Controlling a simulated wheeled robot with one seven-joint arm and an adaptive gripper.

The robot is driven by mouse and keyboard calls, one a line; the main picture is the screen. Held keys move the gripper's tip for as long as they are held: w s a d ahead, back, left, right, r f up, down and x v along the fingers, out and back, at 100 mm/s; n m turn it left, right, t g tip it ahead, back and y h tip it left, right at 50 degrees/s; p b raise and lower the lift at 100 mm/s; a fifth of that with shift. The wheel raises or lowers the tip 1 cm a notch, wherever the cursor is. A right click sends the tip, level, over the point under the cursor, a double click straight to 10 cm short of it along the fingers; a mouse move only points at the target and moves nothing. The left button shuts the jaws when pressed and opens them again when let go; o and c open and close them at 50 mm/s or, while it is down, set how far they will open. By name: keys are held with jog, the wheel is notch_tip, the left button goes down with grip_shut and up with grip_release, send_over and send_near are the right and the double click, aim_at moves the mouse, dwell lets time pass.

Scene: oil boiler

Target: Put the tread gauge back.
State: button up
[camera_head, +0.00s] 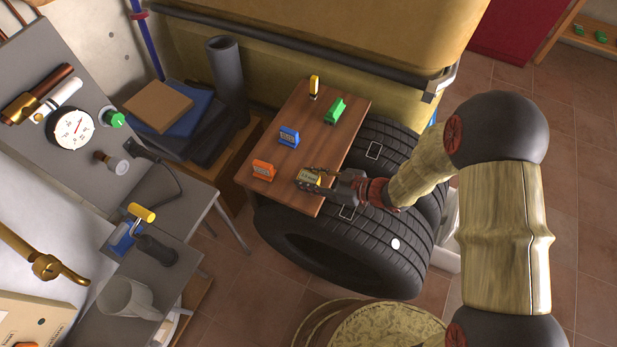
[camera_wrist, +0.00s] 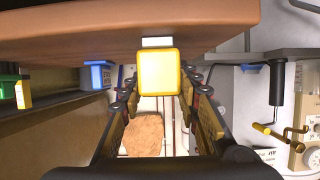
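A yellow block-shaped gauge (camera_wrist: 158,70) sits between the two fingers of my gripper (camera_wrist: 158,90) in the wrist view, with a white part against the wooden board (camera_wrist: 60,35). The fingers flank it closely on both sides and appear closed on it. In the head view my gripper (camera_head: 312,180) is low at the board's (camera_head: 318,135) near right edge, right of an orange gauge (camera_head: 263,170). Contact between held gauge and board is unclear.
Tyres (camera_head: 340,262) lie beneath and right of the board; the upper one has white outlined marks. A yellow tank stands behind.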

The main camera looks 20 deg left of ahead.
jog(key=o, duration=0.4)
jog(key=shift+r, duration=0.1)
jog(key=shift+d+r, duration=0.15)
jog(key=p+v, duration=0.3)
jog(key=v, duration=0.8)
jog(key=shift+d+p, duration=0.35)
jog(key=shift+p, duration=0.05)
jog(key=shift+r, duration=0.1)
